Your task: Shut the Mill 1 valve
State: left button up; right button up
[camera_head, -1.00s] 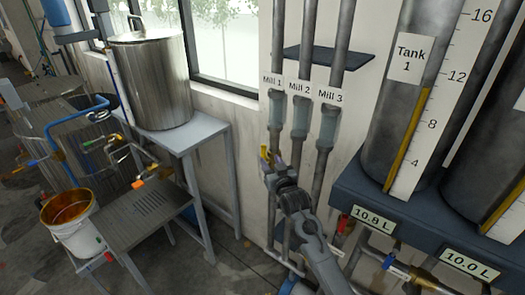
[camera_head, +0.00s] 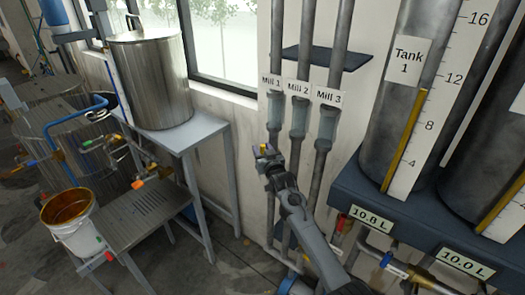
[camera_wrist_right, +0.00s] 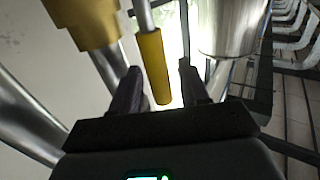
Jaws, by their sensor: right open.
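The Mill 1 pipe (camera_head: 276,40) is the leftmost of three vertical pipes on the wall, under its Mill 1 label (camera_head: 271,81). A small yellow valve handle (camera_head: 262,149) shows low on it in the head view. My right gripper (camera_head: 266,157) is at this handle and partly covers the valve. In the right wrist view, the yellow handle (camera_wrist_right: 154,58) on a metal stem lies between the two open fingers (camera_wrist_right: 159,68), with gaps visible on both sides. A larger yellow-brass part (camera_wrist_right: 85,20) is at upper left. My left gripper is not in view.
The Mill 2 pipe (camera_head: 305,40) and Mill 3 pipe (camera_head: 337,45) run close on the right. Tank 1 (camera_head: 402,100) stands on a dark ledge further right. A steel pot (camera_head: 152,85) stands on a grey table at left, with a white bucket (camera_head: 77,235) below.

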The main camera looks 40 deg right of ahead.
grip_shut()
